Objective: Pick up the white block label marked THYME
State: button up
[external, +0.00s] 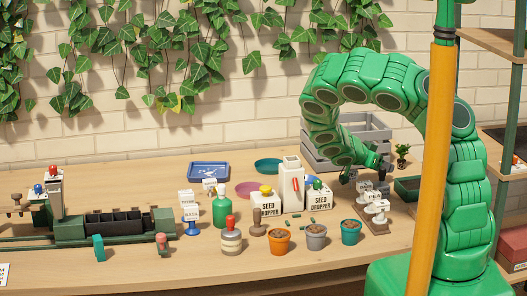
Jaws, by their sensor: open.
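Several small white block labels (377,208) stand in a row on a brown wooden holder (376,229) at the right of the table. More white labels stand further left: one on a blue base (191,213), with others (187,197) behind it. The lettering is too small to read, so I cannot tell which label is marked THYME. My gripper (372,176) is small and dark in this view. It points down just above and behind the row on the wooden holder, and it is open. I see nothing held in it.
A teal pot (350,232), a grey pot (316,236) and an orange pot (279,240) stand left of the holder. Two seed droppers (267,205) and a tall white dispenser (292,185) are behind. A grey crate (347,140) stands at the back.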

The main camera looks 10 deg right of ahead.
grip_shut()
jog(key=shift+r, duration=0.1)
dwell(0.3)
jog(key=shift+r, duration=0.55)
jog(key=s+a+r, duration=0.1)
jog(key=s+r, duration=1)
jog(key=s, duration=0.3)
jog(key=shift+a+r, duration=0.2)
jog(key=shift+r, duration=0.2)
